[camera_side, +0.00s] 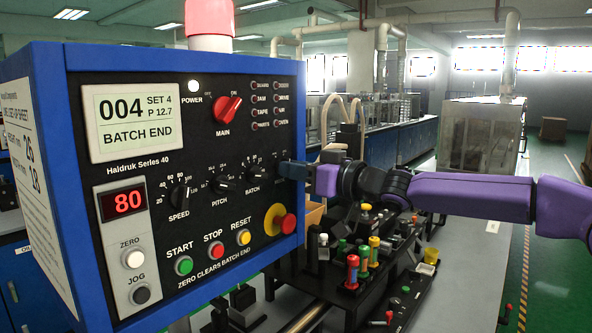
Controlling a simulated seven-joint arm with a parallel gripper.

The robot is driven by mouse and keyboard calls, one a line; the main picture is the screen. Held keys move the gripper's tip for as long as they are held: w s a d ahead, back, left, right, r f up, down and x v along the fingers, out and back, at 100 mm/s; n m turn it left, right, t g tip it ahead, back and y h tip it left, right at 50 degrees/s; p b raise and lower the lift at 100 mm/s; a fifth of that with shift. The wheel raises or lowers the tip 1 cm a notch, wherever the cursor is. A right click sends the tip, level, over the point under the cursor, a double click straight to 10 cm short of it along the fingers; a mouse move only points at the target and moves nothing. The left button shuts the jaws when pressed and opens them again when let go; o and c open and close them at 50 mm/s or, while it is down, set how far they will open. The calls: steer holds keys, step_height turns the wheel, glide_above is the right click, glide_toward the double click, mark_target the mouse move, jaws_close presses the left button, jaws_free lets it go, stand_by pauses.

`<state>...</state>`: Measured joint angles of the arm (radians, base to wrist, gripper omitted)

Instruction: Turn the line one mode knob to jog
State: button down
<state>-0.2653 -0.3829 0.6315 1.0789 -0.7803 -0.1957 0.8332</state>
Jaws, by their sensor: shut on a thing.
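The blue control box carries a black panel (215,140) facing left of the arm. A row of black knobs runs across it: SPEED (180,195), PITCH (223,184) and BATCH (254,171). My gripper (286,170) is at the right end of this row, against the panel's right edge, shut on a knob there. The fingers hide that knob, so its label and pointer cannot be read. A JOG button (140,294) sits at the lower left below the ZERO button (134,258).
A red MAIN switch (228,108) and a red-and-yellow stop button (284,223) are on the panel. The display (135,121) reads BATCH END; the red readout (123,202) shows 80. Machinery with coloured posts (352,270) stands below my arm.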

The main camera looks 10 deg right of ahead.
steer(key=m, duration=0.5)
stand_by(0.8)
steer(key=c, duration=1.2)
jaws_free()
steer(key=shift+o, duration=0.2)
steer(key=shift+s, duration=0.15)
steer(key=v, duration=1.7)
steer(key=shift+d+r, duration=0.1)
steer(key=shift+d, duration=0.05)
